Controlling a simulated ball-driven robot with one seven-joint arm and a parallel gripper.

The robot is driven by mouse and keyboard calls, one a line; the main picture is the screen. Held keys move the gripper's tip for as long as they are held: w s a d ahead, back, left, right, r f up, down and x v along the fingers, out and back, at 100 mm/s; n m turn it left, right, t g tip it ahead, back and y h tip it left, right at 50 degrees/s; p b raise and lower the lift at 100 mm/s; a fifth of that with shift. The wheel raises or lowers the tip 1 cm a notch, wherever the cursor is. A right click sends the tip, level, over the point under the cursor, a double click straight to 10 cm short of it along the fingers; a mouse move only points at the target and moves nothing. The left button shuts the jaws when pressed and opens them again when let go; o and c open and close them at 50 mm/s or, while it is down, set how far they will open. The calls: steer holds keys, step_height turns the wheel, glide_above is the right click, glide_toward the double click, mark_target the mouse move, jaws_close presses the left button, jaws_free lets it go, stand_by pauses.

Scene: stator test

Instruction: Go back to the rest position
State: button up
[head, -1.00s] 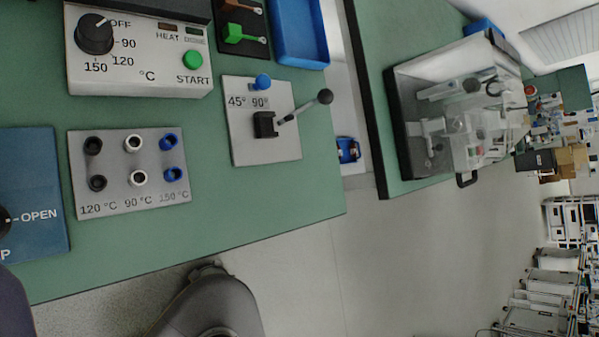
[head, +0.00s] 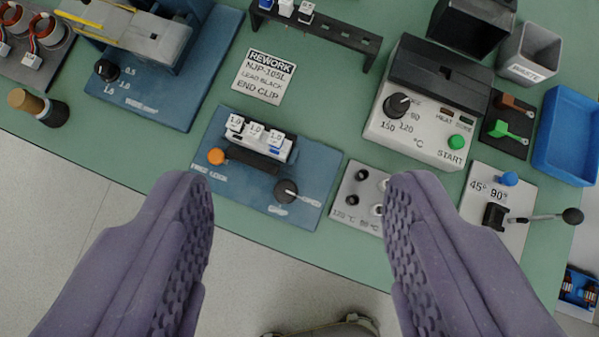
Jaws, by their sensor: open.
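My gripper (head: 298,215) shows at the bottom of the head view with its two purple fingers wide apart. Nothing is between the fingers; the blue fixture and green bench show beyond the gap. The gripper appears to be above the bench's front edge, apart from everything on it. The right fingertip covers part of the grey plate (head: 348,213) with black and white sockets.
The green bench (head: 215,150) holds a blue fixture with a knob (head: 286,191), a heater box (head: 398,127), a lever plate (head: 487,188), a REWORK card (head: 264,76), a black rack (head: 335,35) and a blue tray (head: 565,135). Bare floor (head: 60,200) lies in front.

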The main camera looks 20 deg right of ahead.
steer(key=s+r+t, duration=0.3)
steer(key=r, duration=1.4)
steer(key=s+r+n+t+y+b, duration=0.1)
steer(key=s+r+t, duration=0.1)
steer(key=s+r, duration=0.6)
steer(key=s+a+r+n+t+y, duration=0.1)
steer(key=s+r, duration=0.6)
steer(key=r, duration=0.8)
steer(key=shift+s+a+t+b, duration=0.25)
steer(key=shift+s+t+b, duration=0.15)
steer(key=shift+t, duration=0.2)
